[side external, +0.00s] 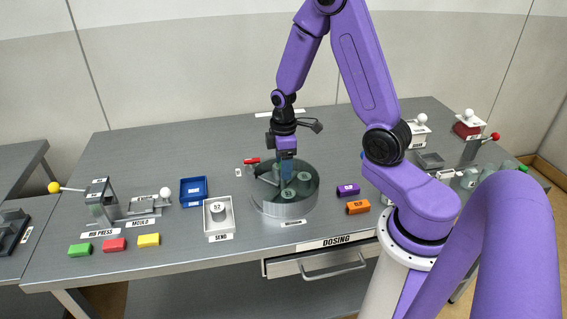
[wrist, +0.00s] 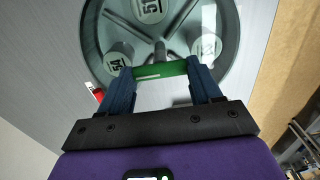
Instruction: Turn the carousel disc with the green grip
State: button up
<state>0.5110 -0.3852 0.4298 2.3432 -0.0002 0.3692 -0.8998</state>
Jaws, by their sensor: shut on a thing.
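The carousel disc (side external: 272,203) is a round grey drum near the middle of the bench. In the wrist view its rim (wrist: 236,42) circles spokes and several numbered round vials, with 51 (wrist: 150,10) at the top and 54 (wrist: 116,62) at the left. The green grip (wrist: 158,70) is a bar lying across the view, just below the disc's centre post. My gripper (wrist: 163,80) is shut on the green grip, one blue finger at each end. In the side view my gripper (side external: 286,178) points down into the drum, and the grip is largely hidden there.
A white tray (side external: 219,222) and a blue tray (side external: 194,191) stand left of the disc. Purple (side external: 348,190) and orange (side external: 358,207) blocks lie to its right. A red piece (side external: 252,160) sits by the back rim. A lever press (side external: 100,195) stands at the left.

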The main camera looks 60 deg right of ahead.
dwell(0.5)
jog(key=o, duration=1.5)
notch_tip(320, 180, up, 18)
jog(key=shift+f, duration=0.25)
jog(key=shift+a, duration=0.1)
jog(key=s+a+f+n, duration=0.2)
jog(key=s+a, duration=0.6)
jog(key=a, duration=0.3)
jog(key=shift+n, duration=0.9)
jog(key=s+a, duration=0.1)
jog(key=s, duration=0.3)
jog(key=s+a+f, duration=0.1)
jog(key=s, duration=0.4)
jog(key=s+a, duration=0.2)
jog(key=s, duration=0.3)
jog(key=shift+f, duration=0.4)
